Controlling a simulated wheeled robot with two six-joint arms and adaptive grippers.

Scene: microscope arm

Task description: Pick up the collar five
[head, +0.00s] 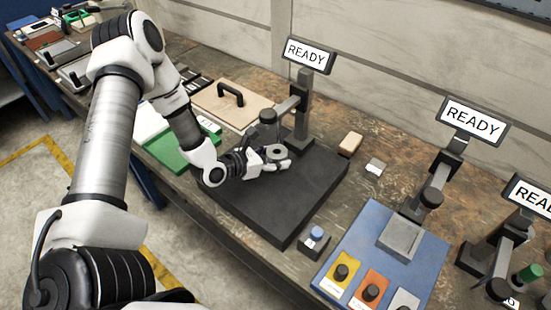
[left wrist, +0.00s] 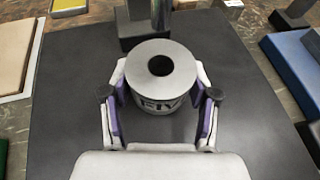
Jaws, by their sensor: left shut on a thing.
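The collar (left wrist: 159,70) is a grey metal ring with a dark round hole and dark lettering on its side, seen from above in the left wrist view. The lettering is partly cut off, and I can make out only some letters. It also shows in the head view (head: 276,152) at the black base of the nearest microscope stand (head: 303,117). My left gripper (left wrist: 160,100) is shut on the collar, one finger on each side; it also shows in the head view (head: 277,165). I cannot tell whether the collar touches the base. My right gripper is not in view.
The black base plate (head: 285,205) has free room around the gripper. A blue board (head: 380,250) with coloured knob plates stands to the right. A small block with a blue button (head: 316,236) sits at the front edge. A wooden board with a handle (head: 232,102) lies behind.

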